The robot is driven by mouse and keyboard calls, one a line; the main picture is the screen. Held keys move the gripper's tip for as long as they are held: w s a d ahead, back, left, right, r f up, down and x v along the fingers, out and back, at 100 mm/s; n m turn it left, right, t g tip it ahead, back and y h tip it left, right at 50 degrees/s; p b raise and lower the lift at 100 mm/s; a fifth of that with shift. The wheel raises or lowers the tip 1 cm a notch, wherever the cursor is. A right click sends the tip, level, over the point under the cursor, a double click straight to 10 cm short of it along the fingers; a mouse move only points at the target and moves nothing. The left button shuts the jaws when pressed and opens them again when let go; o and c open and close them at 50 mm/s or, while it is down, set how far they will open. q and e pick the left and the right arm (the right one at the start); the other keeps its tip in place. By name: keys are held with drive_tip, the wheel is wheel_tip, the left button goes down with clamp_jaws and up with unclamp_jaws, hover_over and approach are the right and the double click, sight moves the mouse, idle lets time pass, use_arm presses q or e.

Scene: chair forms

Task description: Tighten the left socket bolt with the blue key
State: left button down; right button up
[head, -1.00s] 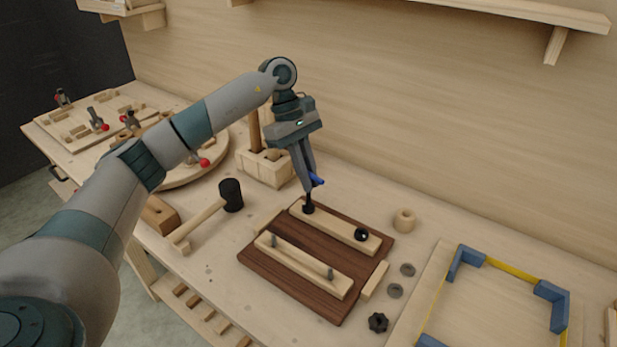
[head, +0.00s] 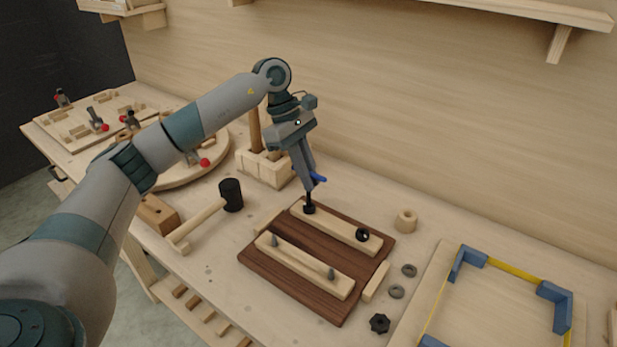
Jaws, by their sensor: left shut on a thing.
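My left gripper (head: 309,183) is shut on the blue key (head: 318,178). The key's dark shaft points down to the left socket bolt (head: 309,209), a black round head at the left end of the rear pale wooden bar. The shaft's tip meets the bolt head in the picture; whether it is seated in the socket cannot be told. The right socket bolt (head: 362,235) is a black head near the bar's right end, with nothing on it. The bar lies on a dark brown wooden board (head: 290,288). My right gripper is not in view.
A front pale bar (head: 304,266) with two grey pins lies on the same board. A mallet (head: 231,195) lies to the left. A wooden ring (head: 405,220), grey washers (head: 397,291) and a black knob (head: 380,323) lie to the right, beside a frame with blue corners (head: 466,258).

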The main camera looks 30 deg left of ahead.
use_arm(q)
drive_tip(key=shift+a, duration=0.1)
drive_tip(key=shift+r+p, duration=0.4)
drive_tip(key=shift+r, duration=0.55)
drive_tip(key=shift+r+p, duration=0.7)
drive_tip(key=shift+r, duration=0.85)
